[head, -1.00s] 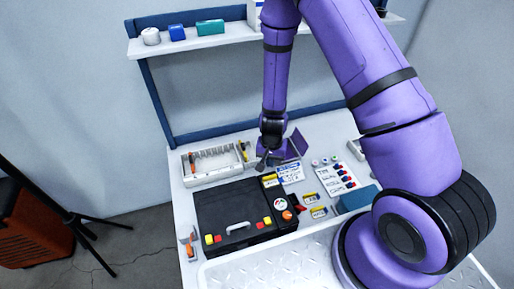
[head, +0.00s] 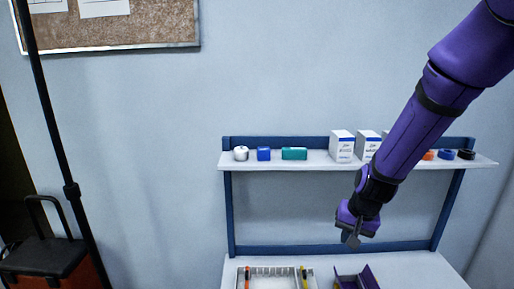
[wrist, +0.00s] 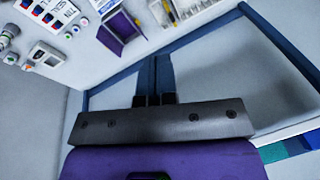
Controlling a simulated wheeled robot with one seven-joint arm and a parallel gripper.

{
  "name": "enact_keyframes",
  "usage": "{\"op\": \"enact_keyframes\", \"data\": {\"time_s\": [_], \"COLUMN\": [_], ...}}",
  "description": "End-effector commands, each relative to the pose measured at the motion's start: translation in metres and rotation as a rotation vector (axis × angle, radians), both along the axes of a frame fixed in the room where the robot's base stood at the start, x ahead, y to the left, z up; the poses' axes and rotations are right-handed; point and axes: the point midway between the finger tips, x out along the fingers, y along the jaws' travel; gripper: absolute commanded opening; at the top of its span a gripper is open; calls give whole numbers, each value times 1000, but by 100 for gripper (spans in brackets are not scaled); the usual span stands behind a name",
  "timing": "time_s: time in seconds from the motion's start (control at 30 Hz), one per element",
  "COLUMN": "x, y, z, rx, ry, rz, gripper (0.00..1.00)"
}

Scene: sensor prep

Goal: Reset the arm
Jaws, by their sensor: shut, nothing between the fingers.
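My purple arm comes in from the upper right of the head view, and my gripper (head: 351,241) hangs at its end, pointing down. The gripper is shut and empty, in front of the lower part of the shelf frame and above the bench. In the wrist view the dark gripper fingers (wrist: 154,70) lie together beyond the wide grey gripper body, with nothing held between them.
A shelf (head: 320,161) above holds boxes and small items behind my arm. A black stand (head: 60,150) is at left.

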Motion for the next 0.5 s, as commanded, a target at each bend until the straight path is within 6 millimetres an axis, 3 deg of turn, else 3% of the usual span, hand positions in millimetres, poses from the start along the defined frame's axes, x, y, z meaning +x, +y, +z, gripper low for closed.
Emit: {"op": "enact_keyframes", "data": {"time_s": [0.03, 0.2, 0.5], "x": [-4, -23, -72], "y": [-2, -8, -23], "z": [19, 70, 148], "rx": [1, -3, -37], "ry": [-20, -67, -146], "rz": [15, 66, 147], "gripper": [0, 0, 0]}}
